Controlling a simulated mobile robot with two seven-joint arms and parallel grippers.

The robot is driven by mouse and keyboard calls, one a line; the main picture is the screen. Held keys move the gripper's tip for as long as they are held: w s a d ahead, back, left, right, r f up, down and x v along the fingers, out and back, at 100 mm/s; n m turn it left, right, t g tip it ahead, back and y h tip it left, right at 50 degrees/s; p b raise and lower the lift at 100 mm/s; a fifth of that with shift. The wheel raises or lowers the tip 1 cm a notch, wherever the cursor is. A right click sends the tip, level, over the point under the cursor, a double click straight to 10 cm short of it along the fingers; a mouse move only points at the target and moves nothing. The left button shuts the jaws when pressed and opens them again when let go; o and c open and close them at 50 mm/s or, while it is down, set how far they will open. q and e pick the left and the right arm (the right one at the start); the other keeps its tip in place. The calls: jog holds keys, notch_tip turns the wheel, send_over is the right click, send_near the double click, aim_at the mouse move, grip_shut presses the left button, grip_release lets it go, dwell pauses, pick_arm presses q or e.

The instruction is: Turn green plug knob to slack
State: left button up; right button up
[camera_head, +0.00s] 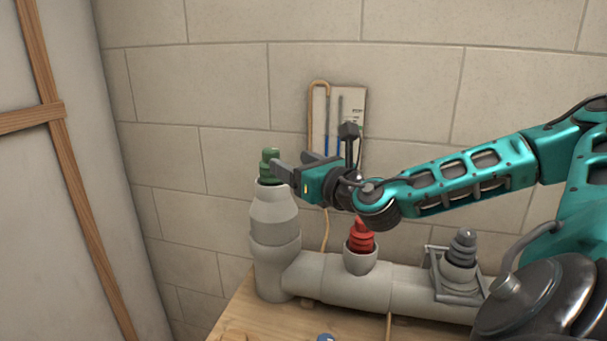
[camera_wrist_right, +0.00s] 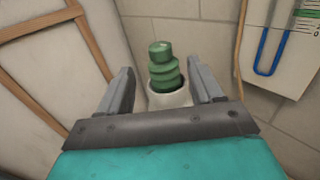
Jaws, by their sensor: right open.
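The green plug knob (camera_head: 268,165) sits upright in the top of the tall grey pipe (camera_head: 274,215) at the left end of the pipework. My right gripper (camera_head: 277,168) reaches it from the right, its fingers level with the knob. In the right wrist view the green plug knob (camera_wrist_right: 161,68) stands ahead, between the lines of the two open fingers (camera_wrist_right: 163,82), with a gap on each side. I cannot tell whether the fingertips reach past the knob. My left gripper is not in view.
A red plug (camera_head: 360,238) and a grey plug (camera_head: 462,248) in a square frame stand along the horizontal pipe. A gauge board (camera_head: 352,110) with blue tubes hangs on the block wall behind my gripper. A wood-framed panel (camera_head: 60,150) stands at the left.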

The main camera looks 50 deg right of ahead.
jog(key=shift+s+a, duration=0.2)
jog(key=shift+s, duration=0.85)
